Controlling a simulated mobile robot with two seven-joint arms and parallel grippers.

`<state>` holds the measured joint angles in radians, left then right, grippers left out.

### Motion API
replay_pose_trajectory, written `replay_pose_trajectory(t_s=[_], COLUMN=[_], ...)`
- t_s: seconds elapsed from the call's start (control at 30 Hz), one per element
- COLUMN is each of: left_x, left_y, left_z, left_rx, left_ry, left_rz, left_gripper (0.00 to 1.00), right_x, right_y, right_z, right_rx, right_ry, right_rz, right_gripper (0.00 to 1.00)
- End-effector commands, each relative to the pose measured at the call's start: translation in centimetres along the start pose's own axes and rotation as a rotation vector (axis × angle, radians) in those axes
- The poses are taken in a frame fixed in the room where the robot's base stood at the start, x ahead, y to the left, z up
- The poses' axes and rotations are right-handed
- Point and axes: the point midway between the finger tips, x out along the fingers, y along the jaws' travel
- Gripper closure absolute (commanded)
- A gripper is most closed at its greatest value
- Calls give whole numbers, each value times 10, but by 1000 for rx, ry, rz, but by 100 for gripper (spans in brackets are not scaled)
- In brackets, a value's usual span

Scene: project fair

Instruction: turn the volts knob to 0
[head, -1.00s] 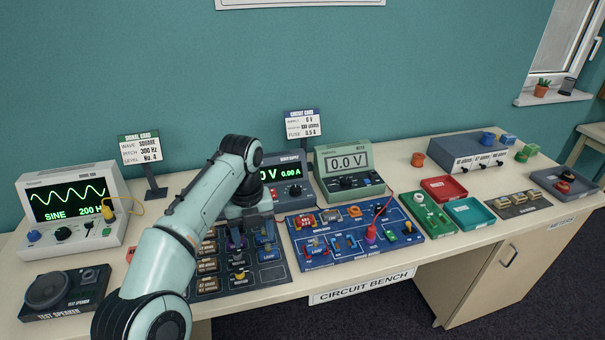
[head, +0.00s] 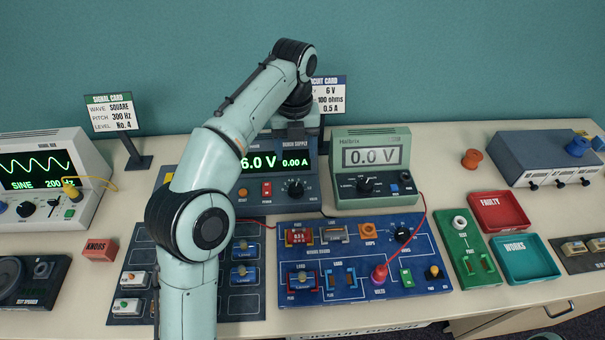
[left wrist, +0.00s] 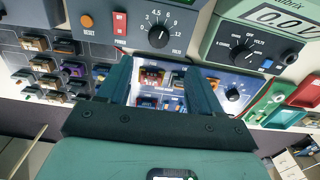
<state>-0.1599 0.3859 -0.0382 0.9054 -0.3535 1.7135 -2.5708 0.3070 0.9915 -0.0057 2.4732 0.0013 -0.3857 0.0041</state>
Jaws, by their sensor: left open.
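The bench supply (head: 325,190) is a dark blue-grey box reading 6.0 V and 0.00 A. Its black volts knob (head: 295,187) is on the front, right of a red switch. In the left wrist view the knob (left wrist: 158,36) shows close up, with a numbered dial around it and its white mark pointing up. My left gripper (head: 296,132) is at the top of the supply, above the knob in the picture; its fingertips are hard to make out there. In the left wrist view the gripper (left wrist: 162,92) is open, empty and apart from the knob.
A green meter (head: 372,185) reading 0.0 V stands close to the right of the supply. A blue circuit board (head: 345,260) with parts and a red lead lies in front. A sign stands behind. My left arm hides part of the supply and a dark parts tray (head: 240,300).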

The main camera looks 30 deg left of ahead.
Motion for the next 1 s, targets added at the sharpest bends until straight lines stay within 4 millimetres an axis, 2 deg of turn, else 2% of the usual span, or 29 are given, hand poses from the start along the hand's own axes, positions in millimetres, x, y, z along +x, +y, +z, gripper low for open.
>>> replay_pose_trajectory(t_s=[0.23, 0.5, 0.7, 1.0], left_x=[52, 103, 122, 126], left_y=[1, 1, 1, 0], left_z=[-1, -1, 0, 0], left_rx=[-1, -1, -1, -1], left_ry=[3, 3, 2, 0], left_rz=[3, 1, 1, -1], left_gripper=[35, 35, 35, 35], right_x=[26, 44, 48, 48], right_y=[11, 17, 18, 18], right_z=[4, 5, 4, 4], right_rx=[5, 6, 6, 6], right_ry=[-11, -16, -14, -13], right_rz=[4, 6, 5, 5], right_gripper=[100, 100, 100, 100])
